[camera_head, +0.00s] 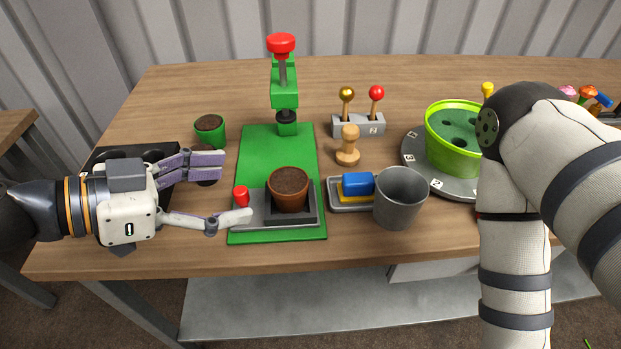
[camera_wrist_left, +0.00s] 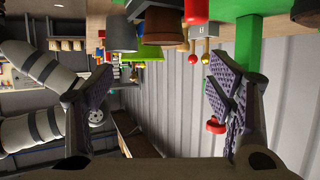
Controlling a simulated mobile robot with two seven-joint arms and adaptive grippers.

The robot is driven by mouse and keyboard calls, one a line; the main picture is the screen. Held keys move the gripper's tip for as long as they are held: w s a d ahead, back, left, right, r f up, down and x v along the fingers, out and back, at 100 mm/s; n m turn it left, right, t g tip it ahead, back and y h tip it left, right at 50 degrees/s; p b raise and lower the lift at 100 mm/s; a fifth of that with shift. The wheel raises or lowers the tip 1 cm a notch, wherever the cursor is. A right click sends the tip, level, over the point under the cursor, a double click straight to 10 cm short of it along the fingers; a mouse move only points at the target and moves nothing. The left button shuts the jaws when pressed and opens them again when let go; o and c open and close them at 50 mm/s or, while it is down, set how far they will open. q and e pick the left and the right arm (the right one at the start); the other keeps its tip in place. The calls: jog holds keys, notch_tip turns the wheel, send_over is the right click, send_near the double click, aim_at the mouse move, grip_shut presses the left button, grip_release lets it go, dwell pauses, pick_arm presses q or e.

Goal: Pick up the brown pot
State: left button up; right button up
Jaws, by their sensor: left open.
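The brown pot (camera_head: 289,191), filled with dark soil, stands upright in a black holder (camera_head: 308,211) on the grey plate of the green press (camera_head: 253,152). In the left wrist view, which is upside down, the pot (camera_wrist_left: 158,30) hangs from the top edge, between the fingers' directions. My left gripper (camera_head: 229,190) is open and empty, just left of the pot and pointing at it. Its lower finger is near the red knob (camera_head: 241,196); I cannot tell whether they touch. My right arm crosses the right side, but its gripper is out of view.
A grey cup (camera_head: 400,198) and a tray (camera_head: 337,204) with blue and yellow blocks stand right of the press. A wooden stamp (camera_head: 347,147) and a lever box (camera_head: 358,125) are behind. A green pot (camera_head: 210,131) stands back left; a lime planter (camera_head: 452,150) is right.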

aim_at(280, 184)
pick_arm(q)
jog(key=d+f, duration=0.1)
jog(key=w+d+f+b, duration=0.1)
jog(key=d+f, duration=0.1)
jog(key=shift+w, duration=0.1)
jog(key=x, duration=0.3)
jog(key=b+x, duration=0.1)
jog(key=x, duration=0.3)
jog(key=shift+w+a+r, duration=0.1)
jog(key=shift+w+r, duration=0.15)
jog(key=shift+w, duration=0.15)
jog(key=shift+r, duration=0.1)
pick_arm(e)
jog(key=shift+g, duration=0.7)
jog(key=s+f, duration=0.1)
jog(key=s, duration=0.1)
jog(key=s+f, duration=0.1)
jog(key=f, duration=0.1)
jog(key=shift+s+a+f, duration=0.15)
jog(key=shift+s+a, duration=0.05)
jog(key=shift+s, duration=0.2)
pick_arm(q)
jog(key=c, duration=1.3)
